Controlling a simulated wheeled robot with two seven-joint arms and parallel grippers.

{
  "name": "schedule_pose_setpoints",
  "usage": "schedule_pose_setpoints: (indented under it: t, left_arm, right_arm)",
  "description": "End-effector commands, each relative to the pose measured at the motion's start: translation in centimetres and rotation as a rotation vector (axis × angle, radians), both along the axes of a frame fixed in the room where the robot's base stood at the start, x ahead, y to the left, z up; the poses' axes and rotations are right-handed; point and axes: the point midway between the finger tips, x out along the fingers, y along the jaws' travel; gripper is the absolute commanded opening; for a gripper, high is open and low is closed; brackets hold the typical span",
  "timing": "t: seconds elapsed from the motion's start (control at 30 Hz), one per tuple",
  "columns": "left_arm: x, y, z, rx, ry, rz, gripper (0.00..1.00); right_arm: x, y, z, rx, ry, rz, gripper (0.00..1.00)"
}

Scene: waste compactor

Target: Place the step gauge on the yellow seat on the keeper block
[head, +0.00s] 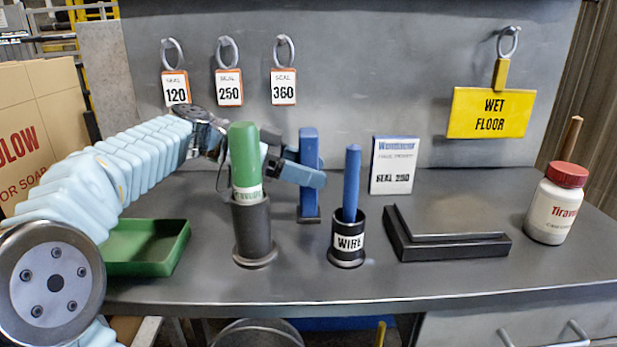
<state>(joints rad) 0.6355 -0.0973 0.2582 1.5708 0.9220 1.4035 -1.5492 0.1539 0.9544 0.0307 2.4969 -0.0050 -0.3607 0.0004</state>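A tall blue upright bar (309,205) with a dark foot stands on the bench behind the green cylinder; it may be the step gauge, but I cannot be sure. My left gripper (308,167) is at this bar, with one blue-grey finger crossing in front of it. The other finger is mostly hidden, so I cannot tell whether the gripper is shut on the bar. A black L-shaped block (445,245) lies right of centre; I cannot tell if it is the keeper block. No yellow seat is visible on it. My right gripper is not in view.
A green cylinder (245,155) in a dark holder (253,230) stands before the gripper. A blue rod stands in the WIRE cup (348,258). A white card (394,165), red-capped bottle (554,205), green tray (140,262) and hanging yellow sign (489,113) are around. The front right bench is clear.

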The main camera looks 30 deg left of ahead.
Motion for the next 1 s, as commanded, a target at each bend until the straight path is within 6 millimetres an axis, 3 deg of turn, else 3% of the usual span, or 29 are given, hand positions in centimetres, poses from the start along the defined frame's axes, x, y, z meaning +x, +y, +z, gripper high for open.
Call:
schedule_pose_setpoints:
  t: [0.03,0.3,0.67,0.77,1.0]
  left_arm:
    - [0.0,0.0,0.0,0.000,0.000,0.000,0.50]
    - [0.0,0.0,0.1,0.000,-0.001,0.000,0.11]
    - [0.0,0.0,1.3,0.001,-0.004,-0.001,0.11]
    - [0.0,0.0,3.1,0.001,-0.006,-0.002,0.11]
    - [0.0,0.0,11.2,0.001,-0.008,-0.003,0.11]
  right_arm:
    - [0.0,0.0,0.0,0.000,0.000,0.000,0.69]
    - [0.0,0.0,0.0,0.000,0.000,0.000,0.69]
    - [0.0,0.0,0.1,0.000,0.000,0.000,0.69]
    - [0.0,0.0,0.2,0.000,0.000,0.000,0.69]
    - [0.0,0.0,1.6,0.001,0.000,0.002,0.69]
